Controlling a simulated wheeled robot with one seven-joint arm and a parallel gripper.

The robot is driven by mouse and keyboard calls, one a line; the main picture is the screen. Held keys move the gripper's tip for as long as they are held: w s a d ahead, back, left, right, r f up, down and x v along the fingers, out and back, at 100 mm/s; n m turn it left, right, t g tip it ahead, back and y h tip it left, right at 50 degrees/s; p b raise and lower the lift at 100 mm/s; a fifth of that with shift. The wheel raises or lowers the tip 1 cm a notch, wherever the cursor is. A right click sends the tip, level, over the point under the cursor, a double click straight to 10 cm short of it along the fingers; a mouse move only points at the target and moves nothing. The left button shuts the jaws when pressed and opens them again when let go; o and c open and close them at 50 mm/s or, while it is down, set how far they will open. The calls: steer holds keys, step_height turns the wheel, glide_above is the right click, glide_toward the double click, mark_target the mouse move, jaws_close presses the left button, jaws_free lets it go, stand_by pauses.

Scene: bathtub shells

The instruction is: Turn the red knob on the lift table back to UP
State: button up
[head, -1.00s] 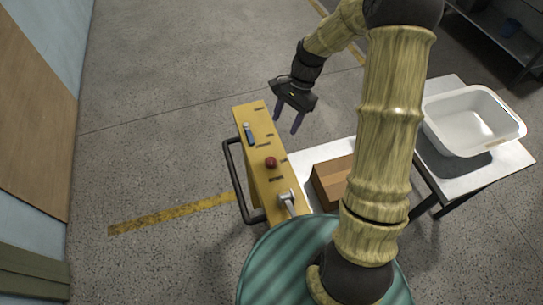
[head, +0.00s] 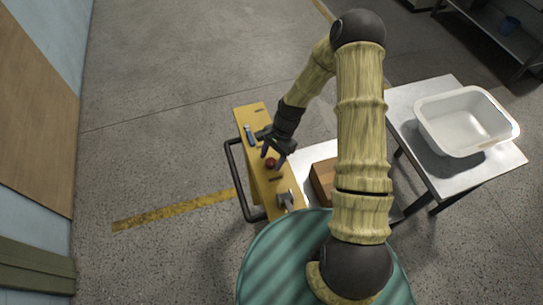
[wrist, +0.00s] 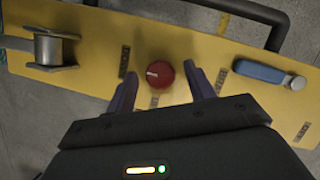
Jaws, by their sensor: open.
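The red knob (head: 270,163) sits on the yellow panel (head: 257,122) of the lift table. In the wrist view the red knob (wrist: 160,74) is round with a pale pointer mark on its left part. In the wrist view my gripper (wrist: 165,88) has one finger on each side of the knob, with gaps; the knob lies a little beyond the fingertips. I cannot tell how high the fingers are above it.
A blue-handled control (wrist: 262,72) and a grey metal lever (wrist: 50,50) flank the knob on the panel. A black handrail (head: 234,178) runs along its left. A cardboard box (head: 322,180) is on the lift table; a white tub (head: 440,140) stands on a side table.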

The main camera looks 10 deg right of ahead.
steer(key=shift+s+a+f, duration=0.1)
steer(key=shift+f, duration=0.15)
steer(key=c, duration=1)
